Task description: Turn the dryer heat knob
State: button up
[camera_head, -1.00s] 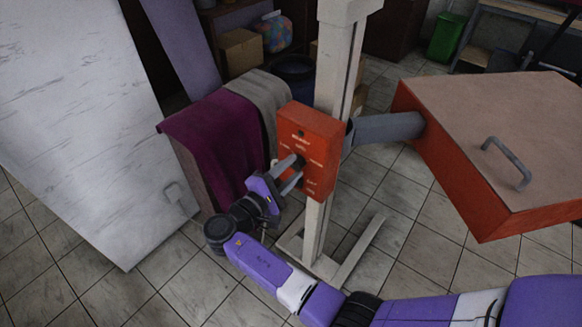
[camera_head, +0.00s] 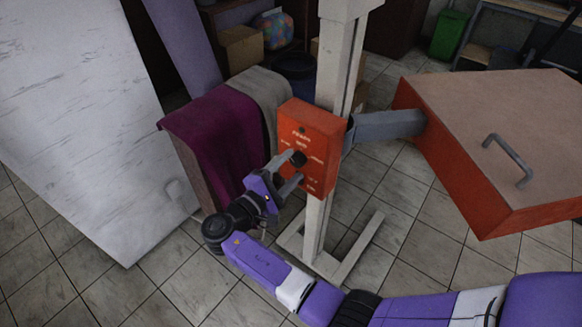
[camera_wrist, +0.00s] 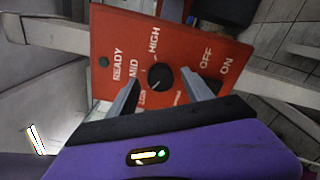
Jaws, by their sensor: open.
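The dryer's red control box (camera_head: 309,150) is fixed to a pale upright post. Its black heat knob (camera_head: 298,158) sits on the front face. In the wrist view the knob (camera_wrist: 160,78) is close beyond my gripper (camera_wrist: 166,92), roughly midway between the two fingers, with labels READY, MID, HIGH, OFF and ON on the red face. My gripper also shows in the head view (camera_head: 291,168), just in front of the box. Its fingers are open and apart from the knob. Part of the low label is hidden by a finger.
The dryer's large red hood (camera_head: 490,140) with a grey handle (camera_head: 508,160) extends to the right. A purple cloth (camera_head: 215,140) drapes over a stand at left. A pale panel (camera_head: 80,120) leans farther left. The post's base (camera_head: 335,255) stands on the tiled floor.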

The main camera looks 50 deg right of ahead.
jog(key=a+b, duration=0.2)
jog(key=a, duration=0.5)
dwell(0.5)
